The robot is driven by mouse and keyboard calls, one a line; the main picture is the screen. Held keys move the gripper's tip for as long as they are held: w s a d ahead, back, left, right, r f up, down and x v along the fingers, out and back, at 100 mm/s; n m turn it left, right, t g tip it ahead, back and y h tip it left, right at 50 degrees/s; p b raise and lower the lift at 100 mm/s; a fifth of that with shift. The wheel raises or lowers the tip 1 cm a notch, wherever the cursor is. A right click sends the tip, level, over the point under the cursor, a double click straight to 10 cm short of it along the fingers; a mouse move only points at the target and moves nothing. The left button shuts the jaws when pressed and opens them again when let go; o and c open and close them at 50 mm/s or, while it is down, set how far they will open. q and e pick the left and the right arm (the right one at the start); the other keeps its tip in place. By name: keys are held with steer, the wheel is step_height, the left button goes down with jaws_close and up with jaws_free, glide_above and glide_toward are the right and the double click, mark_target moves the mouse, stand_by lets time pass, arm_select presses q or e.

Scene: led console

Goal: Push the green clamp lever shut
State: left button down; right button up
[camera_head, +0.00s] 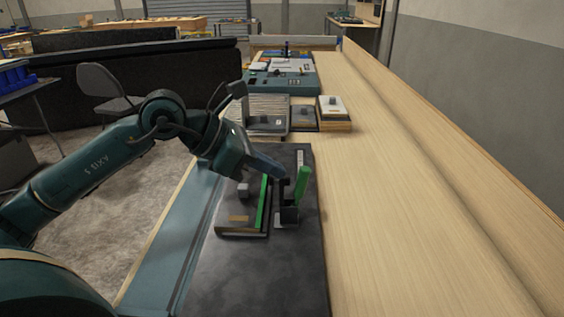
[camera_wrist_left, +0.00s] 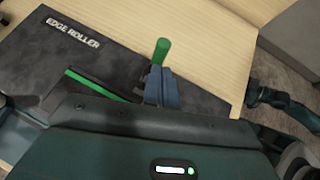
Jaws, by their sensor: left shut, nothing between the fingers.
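The green clamp lever (camera_head: 302,185) stands roughly upright, slightly tilted, on a dark clamp base (camera_head: 289,215) on the dark mat. In the left wrist view the lever's green handle (camera_wrist_left: 161,50) shows just beyond my fingertips. My left gripper (camera_head: 283,172) is shut and empty, with its fingertips close beside the lever on its left; I cannot tell whether they touch it. The fingers also show in the left wrist view (camera_wrist_left: 161,88) and hide the lower lever and clamp base there. My right gripper is not in view.
A dark plate with a green strip (camera_head: 263,203) lies left of the clamp on the dark mat (camera_head: 255,275), which is marked "EDGE ROLLER". Several boxes (camera_head: 334,112) and a teal console (camera_head: 270,83) stand farther back. The wooden bench to the right (camera_head: 400,200) is clear.

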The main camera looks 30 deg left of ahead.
mark_target(302, 189)
arm_select(q)
steer(key=shift+x, duration=1.05)
steer(key=shift+w+d+f, duration=0.15)
steer(key=shift+w, duration=0.05)
